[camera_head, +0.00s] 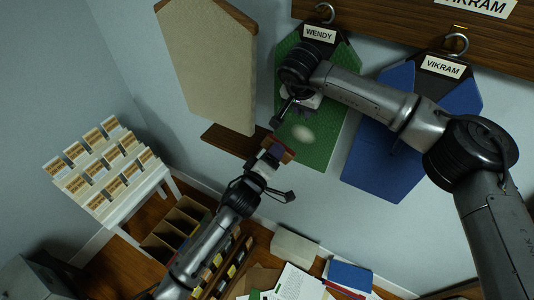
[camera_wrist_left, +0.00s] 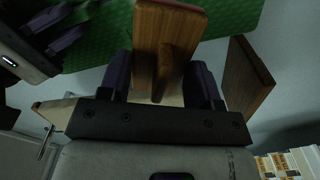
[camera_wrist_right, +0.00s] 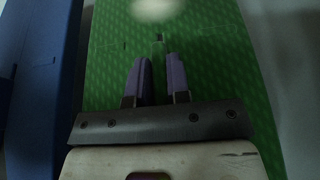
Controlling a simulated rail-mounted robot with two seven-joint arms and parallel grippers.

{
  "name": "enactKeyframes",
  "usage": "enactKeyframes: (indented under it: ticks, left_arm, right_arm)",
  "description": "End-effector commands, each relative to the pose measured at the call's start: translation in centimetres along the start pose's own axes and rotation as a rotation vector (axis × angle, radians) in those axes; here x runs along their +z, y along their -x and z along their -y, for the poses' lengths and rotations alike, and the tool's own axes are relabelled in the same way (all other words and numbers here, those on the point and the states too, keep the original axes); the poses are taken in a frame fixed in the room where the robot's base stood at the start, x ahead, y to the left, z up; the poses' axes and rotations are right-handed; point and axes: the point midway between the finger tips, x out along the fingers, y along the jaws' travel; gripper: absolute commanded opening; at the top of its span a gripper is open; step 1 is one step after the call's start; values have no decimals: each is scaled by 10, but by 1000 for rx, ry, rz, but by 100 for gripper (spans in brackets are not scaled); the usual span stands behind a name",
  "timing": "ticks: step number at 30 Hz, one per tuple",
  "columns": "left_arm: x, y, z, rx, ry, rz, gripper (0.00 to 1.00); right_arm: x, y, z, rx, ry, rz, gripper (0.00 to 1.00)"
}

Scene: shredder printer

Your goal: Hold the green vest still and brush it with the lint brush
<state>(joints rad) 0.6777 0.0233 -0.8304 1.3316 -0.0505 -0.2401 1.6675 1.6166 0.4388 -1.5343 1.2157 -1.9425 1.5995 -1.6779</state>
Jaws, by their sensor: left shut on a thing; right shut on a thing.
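The green vest (camera_head: 318,150) hangs on the wall under a WENDY label, with a pale fuzzy patch (camera_head: 302,133) on its front. The patch also shows at the top of the right wrist view (camera_wrist_right: 152,8). My left gripper (camera_head: 274,152) is shut on the wooden lint brush (camera_wrist_left: 168,45), near the vest's lower left edge. Whether the brush touches the vest is unclear.
A blue vest (camera_head: 385,160) labelled VIKRAM hangs to the right. A beige board (camera_head: 208,65) and a brown wooden shelf (camera_head: 228,140) are on the left. A white card rack (camera_head: 105,165) stands further left. Papers and boxes lie below.

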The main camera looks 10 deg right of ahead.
Motion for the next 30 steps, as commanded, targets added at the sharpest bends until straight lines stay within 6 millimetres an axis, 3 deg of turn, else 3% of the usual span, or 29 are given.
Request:
enactKeyframes:
  ticks: [18,30]
  left_arm:
    - [1,-48,0,0,-43,-3,39]
    - [1,-59,0,-1,-42,-2,39]
  right_arm:
    - [0,0,0,0,0,0,0]
    - [0,0,0,0,0,0,0]
